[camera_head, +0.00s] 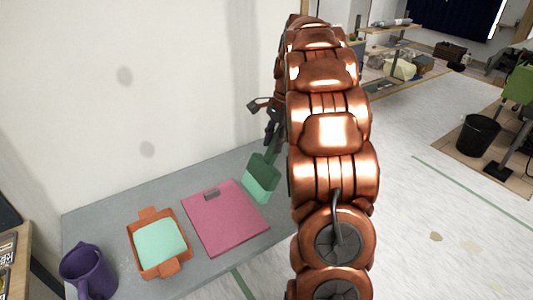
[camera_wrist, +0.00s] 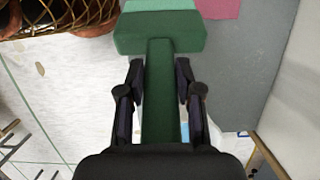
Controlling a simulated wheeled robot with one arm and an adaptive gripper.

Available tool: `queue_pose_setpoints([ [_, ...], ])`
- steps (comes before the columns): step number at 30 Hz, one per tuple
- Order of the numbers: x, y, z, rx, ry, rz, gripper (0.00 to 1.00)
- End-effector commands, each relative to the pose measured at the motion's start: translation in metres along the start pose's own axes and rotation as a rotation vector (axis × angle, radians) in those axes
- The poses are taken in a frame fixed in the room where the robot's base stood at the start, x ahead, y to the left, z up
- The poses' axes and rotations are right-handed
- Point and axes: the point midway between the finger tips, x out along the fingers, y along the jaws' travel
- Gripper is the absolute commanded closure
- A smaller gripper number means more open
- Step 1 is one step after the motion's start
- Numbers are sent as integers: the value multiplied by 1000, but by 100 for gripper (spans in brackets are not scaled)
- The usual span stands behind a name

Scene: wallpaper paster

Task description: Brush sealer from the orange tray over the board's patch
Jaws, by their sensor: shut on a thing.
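My gripper (camera_wrist: 160,85) is shut on the dark green handle of a wide brush (camera_wrist: 160,36), which has a pale mint end. In the head view the brush (camera_head: 263,166) hangs with its mint end down, beside the right edge of the pink board (camera_head: 228,225). I cannot tell whether it touches the table. The orange tray (camera_head: 170,267) stands left of the board and holds mint-coloured sealer (camera_head: 159,243). My arm hides part of my gripper (camera_head: 270,118) in the head view.
A purple mug (camera_head: 88,270) stands left of the tray. The grey table (camera_head: 110,215) runs along a white wall (camera_head: 180,90) and has free room behind the tray. A black bin (camera_head: 478,135) stands on the floor far to the right.

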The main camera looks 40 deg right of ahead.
Motion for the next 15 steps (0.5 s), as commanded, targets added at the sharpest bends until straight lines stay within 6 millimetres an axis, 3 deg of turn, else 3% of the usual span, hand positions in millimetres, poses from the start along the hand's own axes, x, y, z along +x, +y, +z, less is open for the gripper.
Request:
queue_pose_setpoints([
  [1, 13, 0, -4, 1, 0, 2, 100],
  [4, 23, 0, -6, 2, -2, 7, 100],
  [15, 26, 0, -7, 3, -3, 13, 100],
])
